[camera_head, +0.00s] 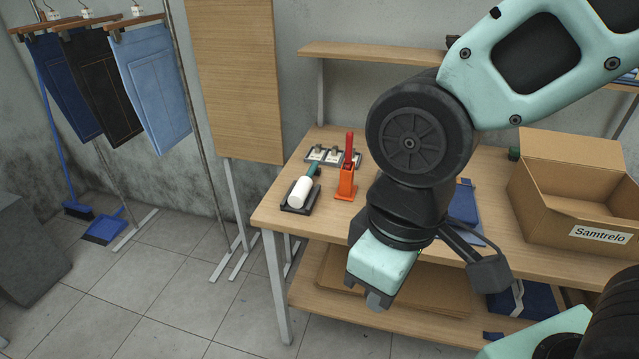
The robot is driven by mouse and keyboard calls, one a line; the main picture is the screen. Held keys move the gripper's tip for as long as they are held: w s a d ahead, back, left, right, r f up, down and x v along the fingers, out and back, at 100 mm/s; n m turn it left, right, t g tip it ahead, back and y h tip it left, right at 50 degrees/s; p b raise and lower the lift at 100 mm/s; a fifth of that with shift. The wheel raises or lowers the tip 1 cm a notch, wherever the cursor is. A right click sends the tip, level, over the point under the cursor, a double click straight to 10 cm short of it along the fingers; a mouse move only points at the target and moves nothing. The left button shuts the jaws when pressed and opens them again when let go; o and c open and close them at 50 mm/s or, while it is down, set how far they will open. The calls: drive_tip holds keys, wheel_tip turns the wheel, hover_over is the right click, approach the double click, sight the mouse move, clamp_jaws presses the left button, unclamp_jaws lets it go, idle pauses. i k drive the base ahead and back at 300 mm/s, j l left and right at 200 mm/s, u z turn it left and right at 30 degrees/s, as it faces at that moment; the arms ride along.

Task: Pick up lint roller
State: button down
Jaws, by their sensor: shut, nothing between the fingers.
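The lint roller (300,192) has a white cylinder and a dark green handle. It lies on a small dark tray (287,208) near the left end of the wooden table (270,208). My gripper (376,301) is to the right of it and nearer to me, in front of the table's front edge. It points down and is shut with nothing in it. Its fingertips are small and only partly visible.
An orange tool with a red handle (346,184) stands just right of the roller. A grey metal rack (333,156) lies behind. Folded blue cloth (465,205) and an open cardboard box (570,210) are to the right. Trousers (152,85) hang at left.

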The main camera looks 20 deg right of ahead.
sight(297, 200)
drive_tip(key=i+j+u, duration=0.3)
drive_tip(key=i, duration=0.35)
drive_tip(key=i+j+u, duration=0.1)
drive_tip(key=i+u, duration=0.2)
drive_tip(key=i, duration=0.35)
